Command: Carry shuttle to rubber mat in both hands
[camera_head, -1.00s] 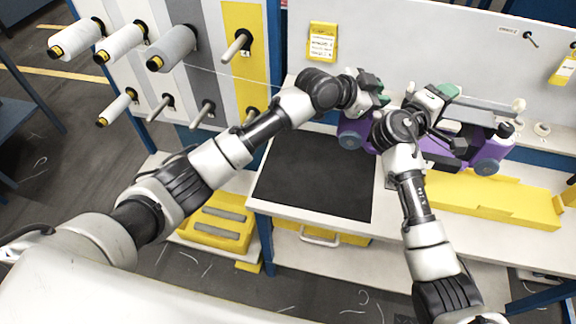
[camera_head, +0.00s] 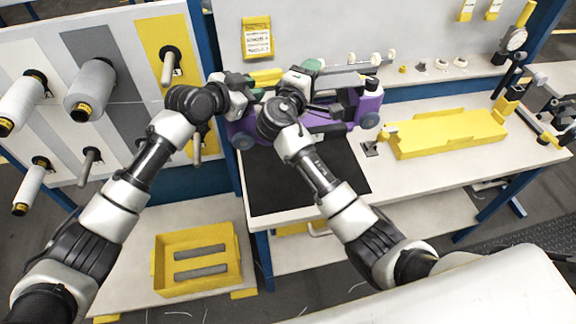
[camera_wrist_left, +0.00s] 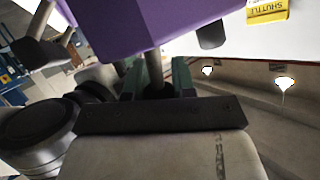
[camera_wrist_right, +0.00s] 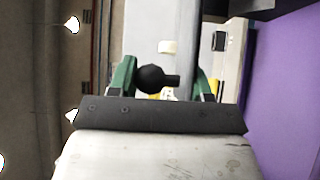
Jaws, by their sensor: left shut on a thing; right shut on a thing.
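The purple shuttle (camera_head: 368,104) with dark wheels is held level in both my grippers, over or just behind the back edge of the black rubber mat (camera_head: 268,188). Its height above the mat is hard to tell. My left gripper (camera_head: 248,86) is shut on its left part; in the left wrist view, the green fingers (camera_wrist_left: 160,82) close on a post under the purple body (camera_wrist_left: 150,22). My right gripper (camera_head: 303,72) is shut nearer its middle; in the right wrist view, green fingers (camera_wrist_right: 165,80) flank a black knob, with the purple side (camera_wrist_right: 284,95) at right.
The mat lies on a white table (camera_head: 400,180). A yellow cradle (camera_head: 450,134) lies to the right of the mat. A spool panel (camera_head: 120,60) stands at left. A yellow bin (camera_head: 198,262) sits on a lower shelf. The front of the mat looks clear.

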